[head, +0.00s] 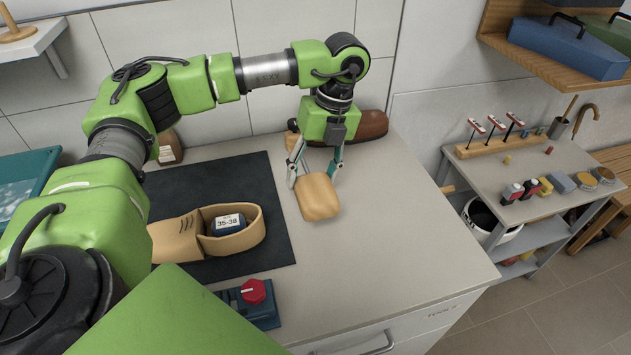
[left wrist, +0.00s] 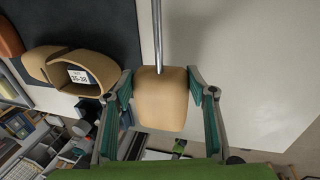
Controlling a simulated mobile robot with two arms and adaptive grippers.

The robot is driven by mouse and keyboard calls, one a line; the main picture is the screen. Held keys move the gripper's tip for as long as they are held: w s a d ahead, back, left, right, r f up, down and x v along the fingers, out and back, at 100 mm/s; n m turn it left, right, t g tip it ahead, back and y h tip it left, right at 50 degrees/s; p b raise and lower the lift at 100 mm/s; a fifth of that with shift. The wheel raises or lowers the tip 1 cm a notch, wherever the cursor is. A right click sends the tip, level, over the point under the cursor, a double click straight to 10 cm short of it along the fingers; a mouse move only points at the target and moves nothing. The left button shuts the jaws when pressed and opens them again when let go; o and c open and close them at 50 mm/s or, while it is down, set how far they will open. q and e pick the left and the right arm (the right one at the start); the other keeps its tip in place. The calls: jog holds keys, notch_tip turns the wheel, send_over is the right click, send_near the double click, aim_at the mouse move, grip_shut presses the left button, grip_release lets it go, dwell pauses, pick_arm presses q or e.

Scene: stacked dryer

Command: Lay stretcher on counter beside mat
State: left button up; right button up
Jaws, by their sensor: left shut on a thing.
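The stretcher is a tan wooden block (head: 318,198) over the pale counter (head: 390,235), just right of the dark mat (head: 275,200). My left gripper (head: 314,177) points down and its fingers are shut around the block's sides. In the left wrist view the block (left wrist: 162,105) sits between the teal finger pads (left wrist: 161,98), with a metal rod (left wrist: 157,35) running from it. I cannot tell whether the block touches the counter. My right gripper is not in view.
A brown shoe (head: 373,124) stands behind my gripper by the wall. A blue box with a red knob (head: 254,291) is at the counter's front. Counter right of the block is clear. A side table (head: 540,205) with small items stands farther right.

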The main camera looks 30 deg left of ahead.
pick_arm(q)
jog(key=w+f, duration=0.1)
jog(key=w+a+f, duration=0.1)
jog(key=f, duration=0.1)
jog(key=w+f+p, duration=0.1)
jog(key=shift+w+a+f, duration=0.15)
jog(key=shift+a+f, duration=0.1)
jog(key=shift+p+x, duration=0.75)
jog(key=shift+x, duration=0.25)
jog(key=shift+w+d+f, duration=0.15)
jog(key=shift+d+f, duration=0.05)
jog(key=shift+f, duration=0.35)
jog(key=shift+f, duration=0.15)
jog(key=o, duration=1.5)
